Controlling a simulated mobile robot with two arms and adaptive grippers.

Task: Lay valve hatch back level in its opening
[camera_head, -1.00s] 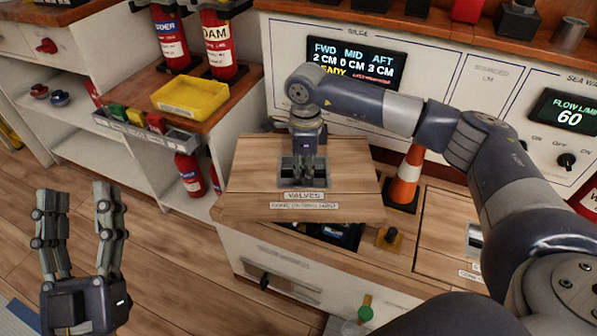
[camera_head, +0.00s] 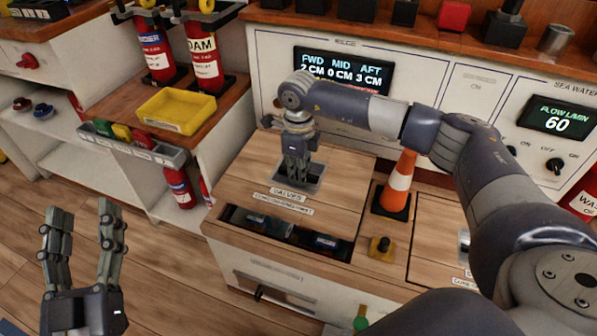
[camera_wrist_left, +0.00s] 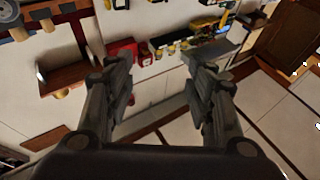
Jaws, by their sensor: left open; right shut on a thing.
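The valve hatch (camera_head: 317,211) is a wooden panel labelled "VALVES" with a recessed metal handle (camera_head: 322,178). It looks close to level and covers the back part of its opening. The dark front strip of the opening (camera_head: 280,232) is uncovered, with dark items inside. I cannot tell whether the hatch touches the counter. My right gripper (camera_head: 297,178) is shut on the hatch's handle from above. My left gripper (camera_head: 85,215) is open and empty, over the floor at the left, well apart from the hatch. Its fingers also show in the left wrist view (camera_wrist_left: 160,85).
An orange and white cone (camera_head: 399,184) stands right of the hatch. A yellow-based black knob (camera_head: 381,246) sits by the opening's front right corner. Another hatch (camera_head: 432,225) lies further right. A yellow tray (camera_head: 182,107) and fire extinguishers (camera_head: 203,58) are at the left.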

